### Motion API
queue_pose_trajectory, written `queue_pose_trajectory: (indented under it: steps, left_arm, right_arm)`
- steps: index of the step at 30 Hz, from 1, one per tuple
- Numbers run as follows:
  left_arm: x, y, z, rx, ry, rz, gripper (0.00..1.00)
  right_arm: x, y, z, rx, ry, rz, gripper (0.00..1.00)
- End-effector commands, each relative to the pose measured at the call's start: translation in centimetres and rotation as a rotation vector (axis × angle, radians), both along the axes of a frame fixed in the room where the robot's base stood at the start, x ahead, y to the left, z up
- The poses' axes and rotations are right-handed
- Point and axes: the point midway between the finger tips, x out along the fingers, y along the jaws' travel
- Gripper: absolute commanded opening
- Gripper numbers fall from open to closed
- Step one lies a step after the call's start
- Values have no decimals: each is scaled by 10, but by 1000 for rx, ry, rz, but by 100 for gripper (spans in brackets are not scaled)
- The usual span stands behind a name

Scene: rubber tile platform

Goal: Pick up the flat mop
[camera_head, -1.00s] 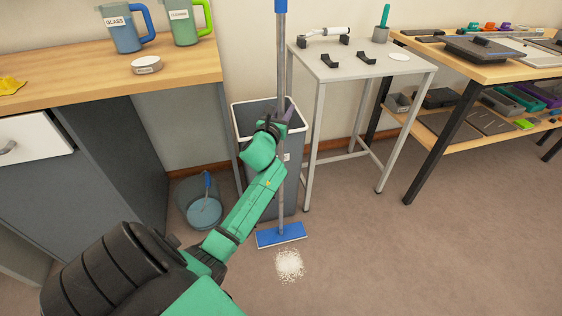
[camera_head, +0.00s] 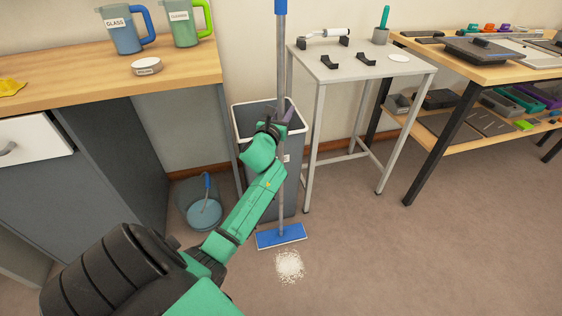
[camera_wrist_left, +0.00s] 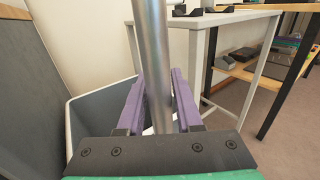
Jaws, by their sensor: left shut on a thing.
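The flat mop (camera_head: 281,237) stands upright in the head view, with a blue flat head at the floor, a grey metal pole and a blue grip at the top edge of the view. My left gripper (camera_head: 284,117) is shut on the pole at about bin-rim height. In the left wrist view the purple fingers (camera_wrist_left: 158,98) lie on both sides of the mop's pole (camera_wrist_left: 151,60). The upper end of the mop is cut off. My right gripper is not in view.
A grey bin (camera_head: 293,190) stands right behind the pole. A white side table (camera_head: 360,68) is to its right. A blue dustpan (camera_head: 204,213) is at left by the cabinet. White debris (camera_head: 289,265) lies in front of the mop head. Floor at right is clear.

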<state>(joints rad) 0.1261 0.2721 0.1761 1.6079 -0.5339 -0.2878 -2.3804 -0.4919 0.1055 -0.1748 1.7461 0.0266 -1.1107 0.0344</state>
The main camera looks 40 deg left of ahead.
Motion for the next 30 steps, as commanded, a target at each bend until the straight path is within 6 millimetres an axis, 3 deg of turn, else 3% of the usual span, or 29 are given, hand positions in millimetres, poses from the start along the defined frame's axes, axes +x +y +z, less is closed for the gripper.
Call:
queue_pose_trajectory:
  steps: [8, 14, 24, 30]
  left_arm:
    - [0, 0, 6, 3, -3, -1, 0]
    - [0, 0, 34, 8, -3, -2, 0]
    - [0, 0, 151, 10, -7, -2, 0]
    - [0, 0, 193, 6, -4, -1, 0]
  right_arm:
    - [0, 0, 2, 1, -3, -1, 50]
    - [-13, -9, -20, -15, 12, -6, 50]
    - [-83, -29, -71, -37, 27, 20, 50]
    - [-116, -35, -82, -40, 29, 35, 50]
